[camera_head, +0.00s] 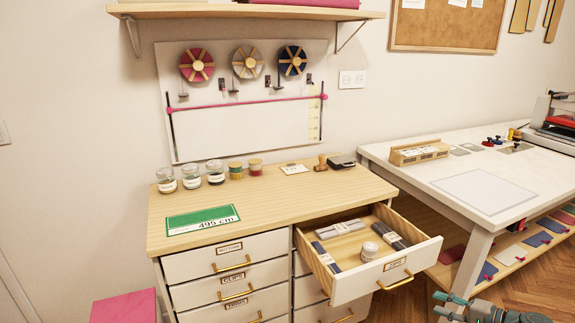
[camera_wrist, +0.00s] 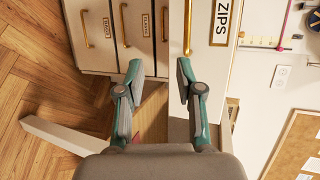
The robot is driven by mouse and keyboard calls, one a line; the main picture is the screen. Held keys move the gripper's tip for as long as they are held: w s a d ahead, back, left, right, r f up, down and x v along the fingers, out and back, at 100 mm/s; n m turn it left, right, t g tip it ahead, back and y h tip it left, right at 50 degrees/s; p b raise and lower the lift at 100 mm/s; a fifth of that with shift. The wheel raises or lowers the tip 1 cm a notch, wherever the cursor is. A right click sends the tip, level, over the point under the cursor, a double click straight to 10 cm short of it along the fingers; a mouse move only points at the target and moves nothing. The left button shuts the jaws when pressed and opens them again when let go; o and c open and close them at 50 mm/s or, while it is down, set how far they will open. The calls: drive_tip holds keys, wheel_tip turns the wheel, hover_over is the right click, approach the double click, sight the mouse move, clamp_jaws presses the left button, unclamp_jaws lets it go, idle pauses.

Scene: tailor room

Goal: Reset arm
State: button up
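My gripper (camera_wrist: 159,75) is open in the wrist view, with its two teal fingers spread apart and nothing between them. In the head view my gripper (camera_head: 445,305) shows at the lower right corner, in front of and to the right of the open drawer (camera_head: 386,277). The wrist view shows the drawer front labelled ZIPS (camera_wrist: 222,25) with its brass handle (camera_wrist: 187,28) just beyond the fingertips. The gripper appears apart from the handle.
The open top right drawer holds a jar (camera_head: 369,251) and several zip packs (camera_head: 340,228). Jars (camera_head: 191,177) and a green 495 cm card (camera_head: 201,220) sit on the wooden cabinet top (camera_head: 275,198). A white work table (camera_head: 440,178) stands at right.

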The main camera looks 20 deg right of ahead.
drive_tip(key=a+f+n+g+p, duration=0.2)
drive_tip(key=a+f+g, duration=0.4)
drive_tip(key=a+f, duration=0.5)
drive_tip(key=a+f+n+g+p, duration=0.1)
drive_tip(key=a+f+g+p, duration=0.2)
drive_tip(key=a+f+g, duration=0.7)
drive_tip(key=s+a+f+n+g+h+p, duration=0.1)
drive_tip(key=s+a+f+n+p, duration=0.1)
drive_tip(key=a, duration=0.5)
drive_tip(key=s+a+f+n+g+h+p, duration=0.1)
drive_tip(key=s+a+f+n, duration=0.3)
drive_tip(key=s+a, duration=0.4)
drive_tip(key=s+a+f+n+g+h+p, duration=0.2)
drive_tip(key=s+a+n, duration=0.3)
drive_tip(key=a, duration=0.3)
drive_tip(key=shift+s+a+f+n+h+p, duration=0.15)
drive_tip(key=shift+s+f+n+h+p, duration=0.15)
drive_tip(key=shift+s+f+h+p, duration=0.35)
drive_tip(key=shift+w+f, duration=0.2)
drive_tip(key=shift+f, duration=0.1)
